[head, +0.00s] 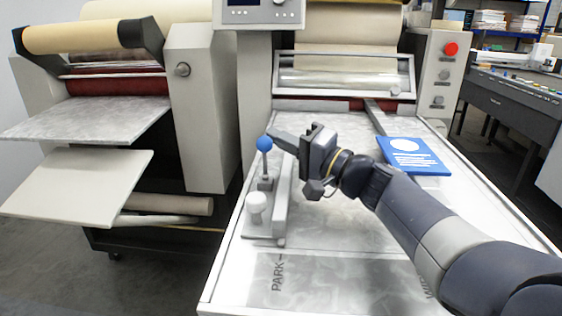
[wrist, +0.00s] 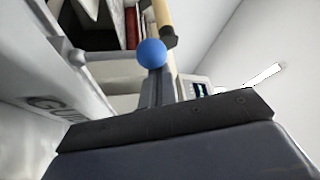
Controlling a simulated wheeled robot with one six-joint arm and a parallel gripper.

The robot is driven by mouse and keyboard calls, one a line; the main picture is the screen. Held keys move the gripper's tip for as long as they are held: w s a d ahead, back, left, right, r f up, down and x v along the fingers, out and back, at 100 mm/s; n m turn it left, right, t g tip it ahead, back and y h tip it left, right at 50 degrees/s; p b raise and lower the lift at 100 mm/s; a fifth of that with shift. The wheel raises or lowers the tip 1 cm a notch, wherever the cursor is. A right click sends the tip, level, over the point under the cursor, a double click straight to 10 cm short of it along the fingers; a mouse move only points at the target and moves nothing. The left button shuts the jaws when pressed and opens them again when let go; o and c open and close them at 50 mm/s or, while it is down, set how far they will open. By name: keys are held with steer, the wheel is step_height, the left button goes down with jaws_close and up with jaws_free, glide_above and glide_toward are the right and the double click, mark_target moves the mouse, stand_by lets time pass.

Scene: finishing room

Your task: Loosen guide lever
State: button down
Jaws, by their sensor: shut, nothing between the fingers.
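The guide lever (head: 265,163) stands upright on the guide at the left side of the machine's table, with a blue ball knob (head: 264,143) on top. My gripper (head: 273,136) is shut and empty, with its fingertips close beside the blue knob, on its right. In the wrist view the blue knob (wrist: 151,53) shows just beyond the fingertips (wrist: 153,75). I cannot tell whether they touch it. The guide (head: 283,205) is a pale grey bar, with a white round knob (head: 257,202) on its base.
A blue printed sheet or booklet (head: 413,155) lies on the table at the right. An area marked PARK (head: 277,272) is on the table's front part. A roller (head: 345,82) behind a clear guard is at the back. A red button (head: 450,49) is at the back right.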

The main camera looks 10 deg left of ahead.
mark_target(266, 143)
steer(key=b, duration=0.1)
steer(key=s+n+b, duration=0.1)
steer(key=b, duration=0.1)
steer(key=shift+f+y, duration=0.3)
steer(key=s+b, duration=0.2)
steer(key=b, duration=0.4)
steer(key=shift+s+d+r, duration=0.1)
steer(key=shift+s, duration=0.25)
steer(key=shift+s, duration=0.1)
step_height(266, 143, up, 10)
steer(key=p, duration=0.3)
steer(key=shift+p, duration=0.35)
